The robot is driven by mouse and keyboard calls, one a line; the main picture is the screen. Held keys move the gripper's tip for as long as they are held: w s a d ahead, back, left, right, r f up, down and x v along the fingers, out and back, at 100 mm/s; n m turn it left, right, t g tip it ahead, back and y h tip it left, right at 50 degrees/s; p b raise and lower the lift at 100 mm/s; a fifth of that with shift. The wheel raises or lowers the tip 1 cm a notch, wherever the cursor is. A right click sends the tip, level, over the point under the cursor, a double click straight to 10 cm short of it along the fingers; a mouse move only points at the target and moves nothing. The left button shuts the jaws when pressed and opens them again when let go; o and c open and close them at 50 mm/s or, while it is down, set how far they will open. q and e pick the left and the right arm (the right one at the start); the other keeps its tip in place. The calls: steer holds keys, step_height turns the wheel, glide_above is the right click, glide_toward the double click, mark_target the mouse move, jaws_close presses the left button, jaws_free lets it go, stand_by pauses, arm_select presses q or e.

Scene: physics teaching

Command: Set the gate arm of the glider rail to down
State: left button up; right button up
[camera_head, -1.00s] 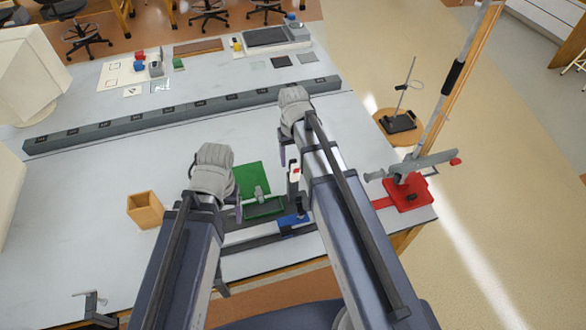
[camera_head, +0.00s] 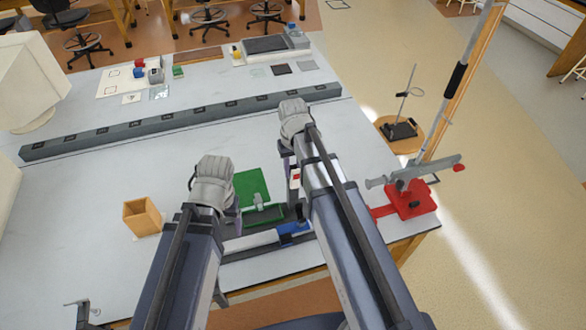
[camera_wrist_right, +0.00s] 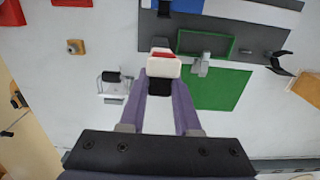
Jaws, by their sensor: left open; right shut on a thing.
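The glider rail (camera_wrist_right: 222,35) is a dark grey bar across the top of the right wrist view, with a blue and white strip beside it. In the head view, a blue part (camera_head: 293,229) shows at its right end. A white block with a red top (camera_wrist_right: 164,65) and black lower part stands beside the rail; it also shows in the head view (camera_head: 295,177). My right gripper (camera_wrist_right: 162,92) is shut on its black part. Whether this is the gate arm, and how it is tilted, I cannot tell. My left gripper (camera_head: 238,215) is open, left of the green frame (camera_head: 263,214).
A green mat (camera_head: 252,184) lies behind the green frame. A wooden box (camera_head: 142,216) stands left of my left gripper. A red-based stand (camera_head: 410,202) is at the bench's right edge. A long grey bar (camera_head: 180,122) crosses the bench; the surface before it is mostly clear.

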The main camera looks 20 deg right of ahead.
jaws_close()
stand_by(0.6)
